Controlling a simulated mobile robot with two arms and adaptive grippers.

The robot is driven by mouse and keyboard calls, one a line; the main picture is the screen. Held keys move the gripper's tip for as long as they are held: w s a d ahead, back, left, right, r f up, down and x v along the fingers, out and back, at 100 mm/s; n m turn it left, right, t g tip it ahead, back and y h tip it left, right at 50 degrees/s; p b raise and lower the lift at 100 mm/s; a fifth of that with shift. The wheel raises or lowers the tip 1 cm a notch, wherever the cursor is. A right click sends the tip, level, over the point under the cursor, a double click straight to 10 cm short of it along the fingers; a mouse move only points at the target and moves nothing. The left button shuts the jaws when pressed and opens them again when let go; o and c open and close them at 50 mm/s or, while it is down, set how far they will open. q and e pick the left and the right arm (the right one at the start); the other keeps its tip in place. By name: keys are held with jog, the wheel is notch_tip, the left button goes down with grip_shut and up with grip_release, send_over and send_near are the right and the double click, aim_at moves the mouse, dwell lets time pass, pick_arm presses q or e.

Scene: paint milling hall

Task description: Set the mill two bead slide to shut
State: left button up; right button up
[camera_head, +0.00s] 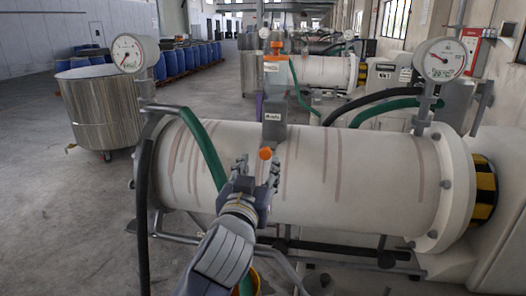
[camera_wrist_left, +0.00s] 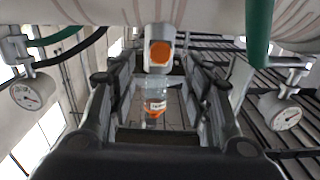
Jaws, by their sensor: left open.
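The near mill (camera_head: 330,180) is a large white horizontal cylinder with reddish streaks. A grey block with a small label (camera_head: 273,117) stands on top of it. The bead slide's round orange knob (camera_head: 265,153) shows below that block; in the left wrist view the knob (camera_wrist_left: 160,53) faces me on a pale grey body. My left gripper (camera_head: 256,178) is open in front of the cylinder, its fingers either side of the knob in the picture. In the left wrist view its open fingers (camera_wrist_left: 160,100) frame the knob, with nothing held. Whether they touch it cannot be told. My right gripper is not in view.
Pressure gauges (camera_head: 128,53) and (camera_head: 441,60) stand at both ends of the mill. A green hose (camera_head: 205,150) and a black hose (camera_head: 145,200) hang near my left arm. A steel drum (camera_head: 103,105) stands left. Another mill (camera_head: 325,71) is behind.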

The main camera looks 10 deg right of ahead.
aim_at(265, 154)
pick_arm(q)
jog(key=p+x, duration=0.2)
jog(key=x, duration=0.5)
jog(key=shift+w+d+r, duration=0.1)
jog(key=shift+w, duration=0.25)
jog(key=shift+w+d, duration=0.2)
jog(key=shift+w, duration=0.25)
